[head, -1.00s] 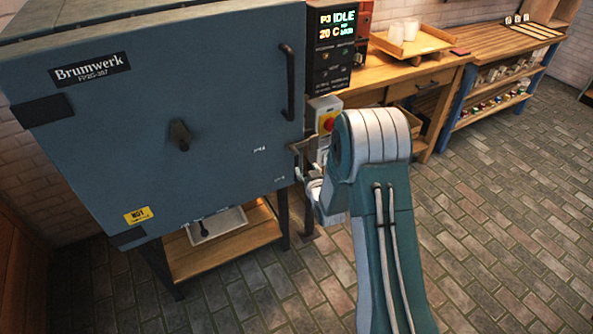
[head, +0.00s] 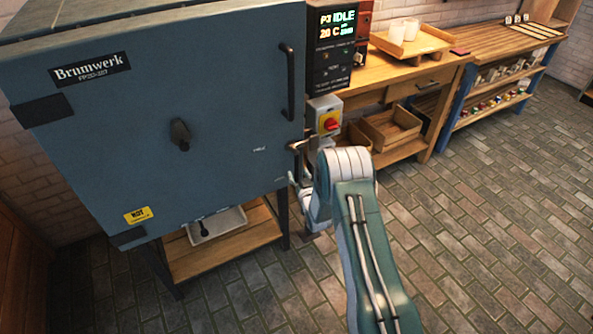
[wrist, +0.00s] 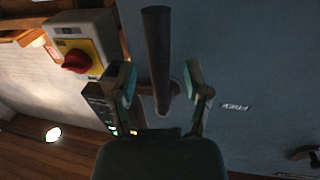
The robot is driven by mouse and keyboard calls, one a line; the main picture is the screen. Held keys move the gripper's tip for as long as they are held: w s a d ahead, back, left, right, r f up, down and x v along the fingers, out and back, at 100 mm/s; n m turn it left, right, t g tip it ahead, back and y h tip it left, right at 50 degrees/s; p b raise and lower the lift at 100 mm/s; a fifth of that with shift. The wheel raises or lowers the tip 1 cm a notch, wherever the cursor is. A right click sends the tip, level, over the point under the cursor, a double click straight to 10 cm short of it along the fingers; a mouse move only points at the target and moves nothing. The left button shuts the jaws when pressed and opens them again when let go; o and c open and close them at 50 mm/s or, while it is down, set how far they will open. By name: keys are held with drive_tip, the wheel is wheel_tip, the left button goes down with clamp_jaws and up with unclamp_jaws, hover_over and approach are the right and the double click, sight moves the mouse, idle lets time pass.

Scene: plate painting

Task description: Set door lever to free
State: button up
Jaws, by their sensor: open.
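The kiln is a large blue-grey box with a closed door (head: 200,100). The dark door lever sits at the door's right edge below the handle, and part of it (head: 298,146) shows in the head view above my gripper. In the wrist view the lever (wrist: 157,50) is a long dark bar on a round pivot, passing between my spread fingers. A small pale label (head: 259,149) is on the door left of the lever; a label also shows in the wrist view (wrist: 235,107). My gripper (wrist: 160,85) is open around the lever; contact cannot be told.
A grey switch box with a red knob on yellow (head: 329,120) is right of the lever, close to my gripper. The controller (head: 335,45) reads IDLE. A black handle (head: 288,80) stands above. A wooden bench (head: 455,62) is behind; the brick floor at right is clear.

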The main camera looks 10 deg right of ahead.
drive_tip(key=shift+w+a, duration=0.15)
drive_tip(key=shift+w, duration=0.95)
clamp_jaws()
